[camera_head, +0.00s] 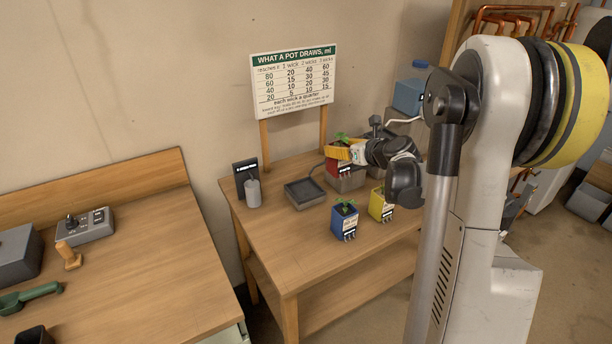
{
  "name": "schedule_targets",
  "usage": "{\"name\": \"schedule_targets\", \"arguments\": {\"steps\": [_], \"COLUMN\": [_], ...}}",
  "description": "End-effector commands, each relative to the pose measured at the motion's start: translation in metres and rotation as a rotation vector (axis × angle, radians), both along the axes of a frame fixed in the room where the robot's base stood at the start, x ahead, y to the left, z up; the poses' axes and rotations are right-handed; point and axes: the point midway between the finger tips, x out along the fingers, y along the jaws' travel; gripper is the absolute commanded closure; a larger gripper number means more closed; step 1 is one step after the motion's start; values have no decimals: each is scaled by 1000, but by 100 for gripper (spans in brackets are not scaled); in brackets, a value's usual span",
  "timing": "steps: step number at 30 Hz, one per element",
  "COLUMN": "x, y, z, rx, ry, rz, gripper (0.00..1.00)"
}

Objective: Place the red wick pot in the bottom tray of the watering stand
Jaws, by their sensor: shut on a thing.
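A shallow dark grey tray (305,193) lies to the left on the table. I cannot tell for certain which tray is the stand's bottom one. My gripper and arm hide part of the stand.
A blue pot (344,222) and a yellow pot (379,206) stand at the table's front. A grey cylinder (253,193) and a dark display (241,177) stand at its left. A chart board (293,82) rises behind. The table's front left is clear.

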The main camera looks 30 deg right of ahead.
Motion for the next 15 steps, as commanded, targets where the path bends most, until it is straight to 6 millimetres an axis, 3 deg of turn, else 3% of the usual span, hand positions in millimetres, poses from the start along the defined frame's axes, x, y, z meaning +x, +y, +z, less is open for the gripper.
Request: {"name": "schedule_targets", "arguments": {"steps": [4,15], "x": [12,77], "y": [13,65], "z": [-13,-63], "rx": [0,-2], "ry": [-1,-1], "rz": [5,4], "gripper": [86,86]}}
